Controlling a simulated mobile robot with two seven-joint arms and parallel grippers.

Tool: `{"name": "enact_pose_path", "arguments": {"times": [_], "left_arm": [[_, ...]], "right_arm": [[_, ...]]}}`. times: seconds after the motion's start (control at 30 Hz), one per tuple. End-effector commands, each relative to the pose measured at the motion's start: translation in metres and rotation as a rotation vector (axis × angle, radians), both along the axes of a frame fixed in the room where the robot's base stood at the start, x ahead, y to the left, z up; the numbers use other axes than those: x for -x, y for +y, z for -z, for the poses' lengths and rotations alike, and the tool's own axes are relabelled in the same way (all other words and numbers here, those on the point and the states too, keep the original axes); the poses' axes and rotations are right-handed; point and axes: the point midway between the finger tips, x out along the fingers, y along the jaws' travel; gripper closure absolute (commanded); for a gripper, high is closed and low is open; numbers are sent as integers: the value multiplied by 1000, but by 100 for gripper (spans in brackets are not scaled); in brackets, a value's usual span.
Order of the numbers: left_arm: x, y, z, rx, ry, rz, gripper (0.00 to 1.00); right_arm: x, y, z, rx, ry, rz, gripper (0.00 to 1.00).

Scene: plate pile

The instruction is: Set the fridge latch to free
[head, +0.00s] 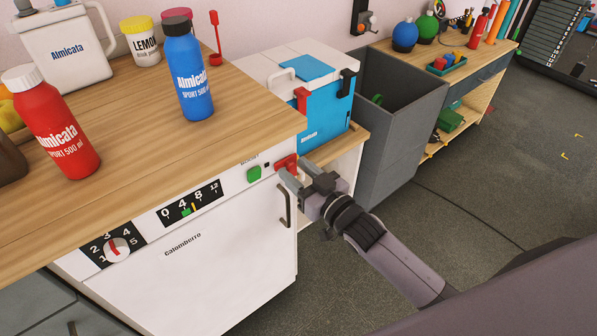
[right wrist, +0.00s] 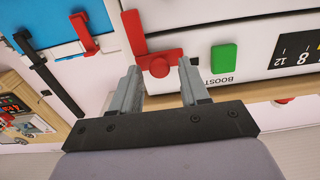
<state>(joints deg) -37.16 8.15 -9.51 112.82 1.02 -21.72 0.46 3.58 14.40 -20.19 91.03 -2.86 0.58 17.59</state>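The fridge is the white Calomberre unit (head: 190,260) under the wooden counter. Its red latch (head: 286,161) is at the top right corner of its front, beside a green button (head: 254,174). In the right wrist view, which is upside down, the latch (right wrist: 160,66) has a round knob and a long arm running up along the fridge's edge. My right gripper (head: 297,168) is open at the latch. Its fingers (right wrist: 160,83) are spread to either side of the knob, with a gap between; I cannot tell if they touch it. My left gripper is out of view.
A blue-and-white box (head: 322,105) with red and black clasps stands right of the fridge, and a grey bin (head: 395,110) beyond it. Red (head: 55,125) and blue (head: 190,75) bottles stand on the counter. The floor (head: 480,190) at right is clear.

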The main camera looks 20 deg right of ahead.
Motion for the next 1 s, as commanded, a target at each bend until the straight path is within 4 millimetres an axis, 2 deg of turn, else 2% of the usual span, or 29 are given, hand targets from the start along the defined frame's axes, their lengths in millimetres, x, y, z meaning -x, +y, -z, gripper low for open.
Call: {"name": "enact_pose_path", "arguments": {"times": [0.03, 0.1, 0.13, 0.37, 0.6, 0.87, 0.9, 0.97, 1.0], "left_arm": [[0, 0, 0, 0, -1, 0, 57], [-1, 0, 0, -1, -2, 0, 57], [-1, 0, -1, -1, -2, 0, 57], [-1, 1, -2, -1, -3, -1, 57], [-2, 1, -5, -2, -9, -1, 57], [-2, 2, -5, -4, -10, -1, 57], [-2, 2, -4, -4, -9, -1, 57], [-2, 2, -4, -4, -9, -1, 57], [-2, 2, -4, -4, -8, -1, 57]], "right_arm": [[0, 0, 0, 0, 0, 0, 73], [0, 0, 0, 0, 0, 0, 96], [0, 0, 0, 0, 0, 0, 100], [-1, -5, 0, 1, 1, 0, 100], [-11, -31, 0, 4, 1, 1, 100], [-12, -34, 0, 2, 2, 4, 100], [-12, -35, 0, 2, 2, 4, 70], [-12, -35, 0, 2, 2, 5, 51], [-12, -34, 0, 1, 1, 4, 51]]}}
